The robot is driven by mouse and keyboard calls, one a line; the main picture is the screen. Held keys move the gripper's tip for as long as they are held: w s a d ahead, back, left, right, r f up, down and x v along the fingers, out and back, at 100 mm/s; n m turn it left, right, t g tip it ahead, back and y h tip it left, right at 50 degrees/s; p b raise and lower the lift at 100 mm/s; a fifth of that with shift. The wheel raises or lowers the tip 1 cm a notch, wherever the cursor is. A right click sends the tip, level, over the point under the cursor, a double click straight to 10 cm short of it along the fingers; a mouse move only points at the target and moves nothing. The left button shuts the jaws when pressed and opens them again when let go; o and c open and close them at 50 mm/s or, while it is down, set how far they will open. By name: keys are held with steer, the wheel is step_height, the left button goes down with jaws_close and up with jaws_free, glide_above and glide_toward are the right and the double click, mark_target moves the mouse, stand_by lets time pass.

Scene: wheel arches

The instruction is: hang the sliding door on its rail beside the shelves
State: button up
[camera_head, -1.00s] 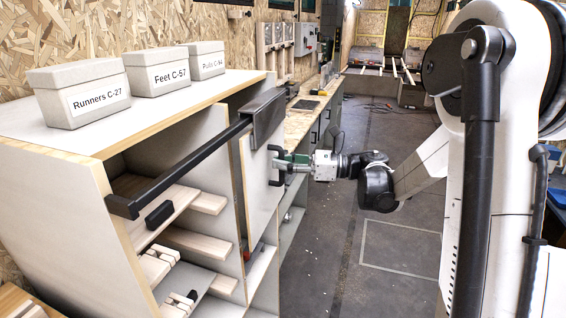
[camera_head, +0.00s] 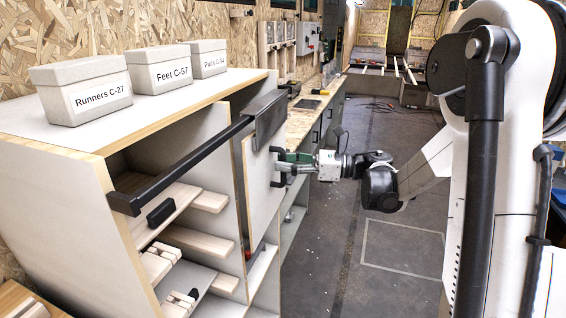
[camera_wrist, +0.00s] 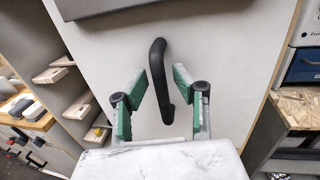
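The sliding door (camera_head: 258,190) is a pale upright panel at the far end of the shelves, with a dark plate (camera_head: 268,118) along its top. The plate is at the far end of the black rail (camera_head: 180,165), which runs along the shelf front; I cannot tell how it bears on the rail. The door's black handle (camera_head: 277,152) also shows in the wrist view (camera_wrist: 157,70). My gripper (camera_wrist: 158,82) has green fingers spread on both sides of the handle, with gaps visible. It also shows at the handle in the head view (camera_head: 287,168).
The shelves (camera_head: 60,190) hold wooden pieces in open bays. Boxes labelled Runners (camera_head: 80,92), Feet (camera_head: 160,72) and Pulls (camera_head: 208,60) stand on top. A workbench (camera_head: 305,115) continues beyond the door. The floor (camera_head: 400,240) to the right is clear.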

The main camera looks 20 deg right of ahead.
steer(key=v, duration=1.1)
step_height(320, 180, up, 21)
steer(key=w+m+t+h, duration=0.3)
steer(key=m+t+h, duration=1.15)
steer(key=m, duration=1.35)
steer(key=s+a+f+m+g, duration=0.3)
steer(key=s+f+m+g, duration=0.2)
steer(key=s+f+m, duration=0.2)
steer(key=s+a+f+m+g+h, duration=0.1)
steer(key=s+a+f+m+g, duration=0.3)
steer(key=s+f+m, duration=0.3)
steer(key=s+a+f+m+g+h, duration=0.1)
steer(key=s+a+f+m+g, duration=0.2)
steer(key=s+f, duration=1)
steer(key=s+m+g, duration=0.1)
steer(key=m+g, duration=0.2)
steer(key=m, duration=0.1)
steer(key=shift+a, duration=0.25)
